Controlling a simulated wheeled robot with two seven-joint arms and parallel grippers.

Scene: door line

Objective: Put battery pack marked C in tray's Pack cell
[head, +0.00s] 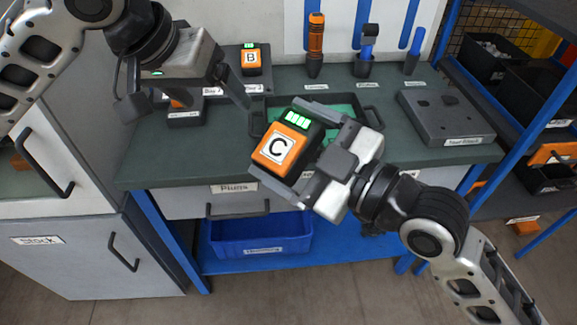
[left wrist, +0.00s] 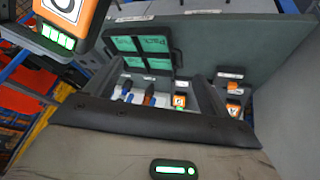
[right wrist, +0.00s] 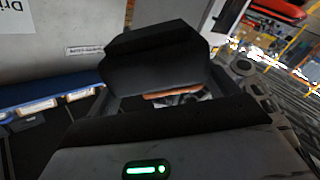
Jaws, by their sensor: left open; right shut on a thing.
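Battery pack C (head: 280,145) is orange and black with a white C label and lit green bars. My right gripper (head: 290,150) is shut on it and holds it tilted, in front of the tray in the head view. The dark tray (head: 257,120) has green cells and lies on the bench, partly hidden by the pack and gripper. The green cells (left wrist: 140,45) show in the left wrist view; their labels are too small to read. Pack C (left wrist: 65,12) is at that view's upper left. My left gripper (head: 185,103) is open and empty, left of the tray.
Pack B (head: 250,60) stands at the back of the bench. Another orange pack (head: 178,102) is partly hidden behind my left gripper. Upright tools (head: 315,45) stand along the back. A grey fixture block (head: 445,115) is at right. The bench's front left (head: 160,165) is clear.

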